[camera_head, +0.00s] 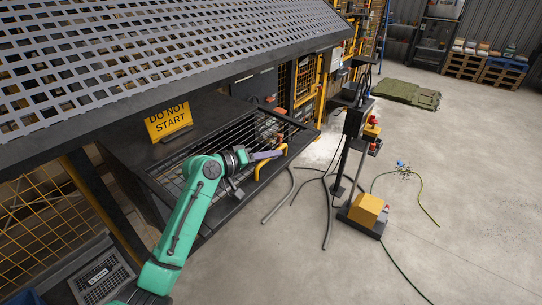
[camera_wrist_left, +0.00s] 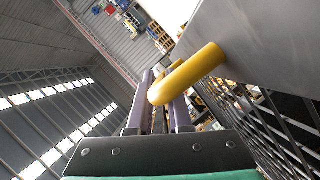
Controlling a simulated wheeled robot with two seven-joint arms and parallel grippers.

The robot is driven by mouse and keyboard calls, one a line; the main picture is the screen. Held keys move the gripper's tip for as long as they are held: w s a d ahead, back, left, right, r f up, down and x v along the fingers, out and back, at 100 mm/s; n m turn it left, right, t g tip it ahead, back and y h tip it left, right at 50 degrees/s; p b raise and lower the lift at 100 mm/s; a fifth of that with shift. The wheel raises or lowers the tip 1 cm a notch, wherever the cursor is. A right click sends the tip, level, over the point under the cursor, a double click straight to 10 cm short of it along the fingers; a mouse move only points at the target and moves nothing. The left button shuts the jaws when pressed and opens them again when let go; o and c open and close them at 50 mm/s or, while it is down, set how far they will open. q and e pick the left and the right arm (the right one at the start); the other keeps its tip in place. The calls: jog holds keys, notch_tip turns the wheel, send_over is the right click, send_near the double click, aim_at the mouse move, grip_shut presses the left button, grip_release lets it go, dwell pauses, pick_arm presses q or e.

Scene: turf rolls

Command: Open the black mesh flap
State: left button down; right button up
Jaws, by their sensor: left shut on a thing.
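The black mesh flap (camera_head: 300,145) has a dark frame around a wire grid and spans the front of the dark machine. A yellow handle (camera_head: 262,167) stands out from its near edge; the handle also shows large in the left wrist view (camera_wrist_left: 190,73). My left gripper (camera_head: 276,154) is shut on the yellow handle, its purple-grey fingers on either side of the bar. In the left wrist view the mesh (camera_wrist_left: 272,125) runs down the right side, beside the fingers. My arm hides part of the flap. My right gripper is not in view.
A grey perforated hood (camera_head: 150,60) overhangs the flap. A yellow "DO NOT START" sign (camera_head: 168,121) stands on the machine behind it. To the right are a black post with a yellow box (camera_head: 366,211) and loose hoses (camera_head: 329,215). Open concrete floor lies beyond.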

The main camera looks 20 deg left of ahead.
aim_at(267, 171)
pick_arm(q)
jog(key=shift+m+y, duration=0.4)
jog(key=shift+m, duration=0.3)
notch_tip(267, 171, down, 5)
jog(key=b, duration=0.3)
jog(key=shift+d+f, duration=0.15)
jog(key=c, duration=0.8)
grip_release()
jog(key=shift+c, duration=0.2)
